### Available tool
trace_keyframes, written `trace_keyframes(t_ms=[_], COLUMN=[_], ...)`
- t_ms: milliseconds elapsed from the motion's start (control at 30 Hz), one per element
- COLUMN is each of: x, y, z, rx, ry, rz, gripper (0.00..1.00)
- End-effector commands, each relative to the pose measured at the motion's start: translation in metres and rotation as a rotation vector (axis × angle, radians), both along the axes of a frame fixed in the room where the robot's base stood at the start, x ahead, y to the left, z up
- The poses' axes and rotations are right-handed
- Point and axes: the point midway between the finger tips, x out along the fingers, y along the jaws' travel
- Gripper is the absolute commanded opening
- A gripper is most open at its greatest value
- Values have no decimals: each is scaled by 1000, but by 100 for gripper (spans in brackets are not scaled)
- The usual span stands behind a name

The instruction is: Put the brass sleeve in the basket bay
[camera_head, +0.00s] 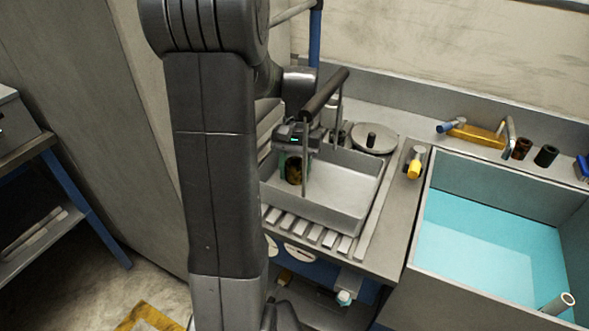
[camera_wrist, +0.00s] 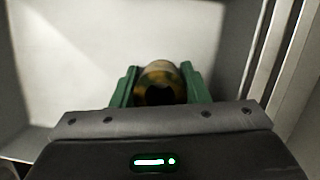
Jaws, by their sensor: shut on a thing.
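The brass sleeve (camera_head: 294,174), mottled brown and yellow with a dark bore, is at the left side of the grey basket (camera_head: 352,207). My gripper (camera_head: 295,165) is over that side of the basket, shut on the sleeve. In the wrist view the sleeve (camera_wrist: 158,77) sits between the green fingers of my gripper (camera_wrist: 160,88), its dark open end toward the camera. A pale surface with walls at the sides lies beyond it. I cannot tell whether the sleeve touches the basket floor. My arm and gripper hide the basket's left part.
A dark handle (camera_head: 325,92) on thin posts rises over the basket, close to my gripper. A round lid (camera_head: 374,138) with a knob is behind it. A tank of blue liquid (camera_head: 490,255) stands at right. A yellow-and-white tool (camera_head: 415,166) lies between them.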

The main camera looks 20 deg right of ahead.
Motion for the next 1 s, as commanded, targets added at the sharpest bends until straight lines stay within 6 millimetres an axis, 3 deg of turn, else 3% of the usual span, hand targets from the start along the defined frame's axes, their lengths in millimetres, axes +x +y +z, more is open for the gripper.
trace_keyframes(t_ms=[267,300,400,767,1000], x=[0,0,0,1,11], y=[0,0,0,-1,-8], z=[-4,-3,-3,4,47], rx=[0,0,0,-1,-2], ry=[0,0,0,-3,-5], rz=[0,0,0,0,0], gripper=[8,49,63,63,63])
